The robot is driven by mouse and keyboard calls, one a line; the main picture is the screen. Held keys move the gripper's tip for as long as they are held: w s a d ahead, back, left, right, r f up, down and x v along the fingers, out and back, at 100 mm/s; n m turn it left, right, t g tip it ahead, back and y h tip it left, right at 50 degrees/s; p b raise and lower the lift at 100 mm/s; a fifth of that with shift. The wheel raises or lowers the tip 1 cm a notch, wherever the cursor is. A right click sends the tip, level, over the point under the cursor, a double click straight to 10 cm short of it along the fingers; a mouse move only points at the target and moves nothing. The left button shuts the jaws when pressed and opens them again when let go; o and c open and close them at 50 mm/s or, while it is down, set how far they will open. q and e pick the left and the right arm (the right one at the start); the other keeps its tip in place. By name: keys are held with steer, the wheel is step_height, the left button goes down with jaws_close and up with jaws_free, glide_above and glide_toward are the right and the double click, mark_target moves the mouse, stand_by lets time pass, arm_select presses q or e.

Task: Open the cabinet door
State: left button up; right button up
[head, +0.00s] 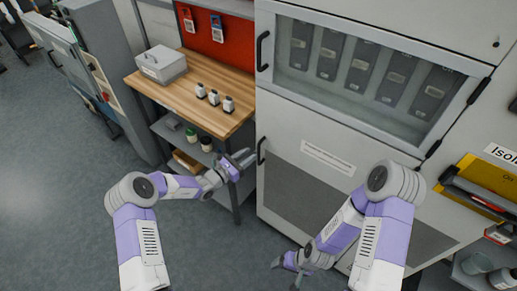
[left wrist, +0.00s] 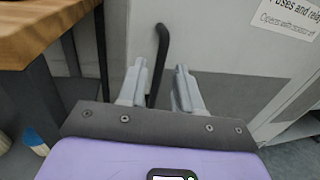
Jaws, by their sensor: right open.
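The white cabinet has a closed upper door (head: 375,128) with a window and a closed lower door (head: 325,185) with a label and a dark mesh panel. Each door has a black handle at its left edge: the upper handle (head: 262,50) and the lower handle (head: 261,151). My left gripper (head: 246,158) is open just left of the lower handle. In the left wrist view the lower handle (left wrist: 161,60) shows between the two fingers (left wrist: 158,85), closer to the left one; contact cannot be told. My right gripper (head: 284,275) is open and empty, low in front of the cabinet.
A wooden workbench (head: 185,95) stands left of the cabinet, close to my left gripper, with a grey box (head: 161,64) and small bottles (head: 214,97) on it. The floor (head: 50,200) at the left is clear.

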arm_select(q)
steer(key=b+x, duration=0.1)
steer(key=x, duration=0.5)
steer(key=shift+s+d+f, duration=0.1)
steer(key=shift+c, duration=0.4)
jaws_close()
